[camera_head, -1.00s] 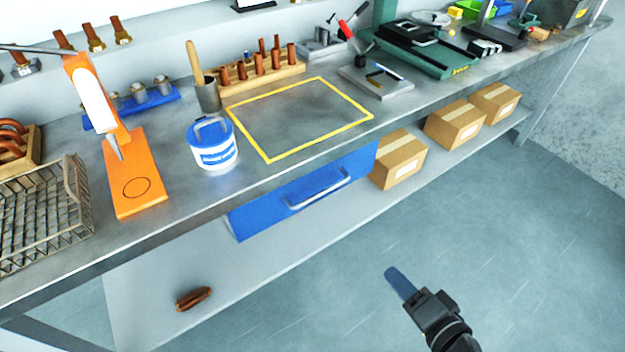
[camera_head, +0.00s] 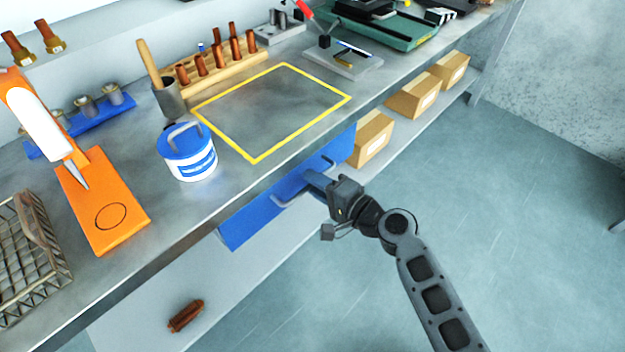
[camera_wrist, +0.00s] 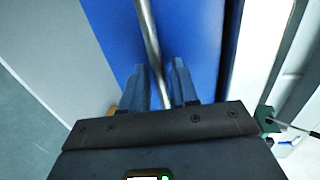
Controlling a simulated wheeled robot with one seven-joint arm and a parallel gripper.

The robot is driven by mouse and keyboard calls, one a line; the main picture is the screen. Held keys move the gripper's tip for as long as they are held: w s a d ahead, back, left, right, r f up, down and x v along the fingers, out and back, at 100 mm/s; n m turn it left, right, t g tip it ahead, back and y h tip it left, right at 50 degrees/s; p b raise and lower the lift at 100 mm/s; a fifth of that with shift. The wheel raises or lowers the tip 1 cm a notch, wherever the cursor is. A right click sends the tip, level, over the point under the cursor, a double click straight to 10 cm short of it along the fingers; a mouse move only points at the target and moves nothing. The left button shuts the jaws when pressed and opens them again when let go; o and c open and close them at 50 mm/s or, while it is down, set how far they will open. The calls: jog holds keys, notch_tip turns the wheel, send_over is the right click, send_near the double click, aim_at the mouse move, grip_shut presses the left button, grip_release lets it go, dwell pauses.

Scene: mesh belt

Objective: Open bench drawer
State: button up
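The bench drawer has a blue front (camera_head: 250,218) and hangs under the workbench top; it looks closed. My gripper (camera_head: 312,180) is at the handle's right part. In the wrist view the blue drawer front (camera_wrist: 200,35) fills the middle, and the handle bar (camera_wrist: 149,35) runs down between the two fingers of my gripper (camera_wrist: 160,82). The fingers are apart, one on each side of the bar, with a gap visible.
The grey bench top (camera_head: 215,185) overhangs the drawer. A blue-lidded white tub (camera_head: 188,160) stands above it near the edge. Cardboard boxes (camera_head: 372,140) sit on the lower shelf to the right, and a brown object (camera_head: 186,315) lies on it at left. The floor in front is clear.

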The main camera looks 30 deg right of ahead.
jog(key=shift+w+a+f, duration=0.1)
jog(key=shift+w, duration=0.35)
grip_shut()
dwell(0.3)
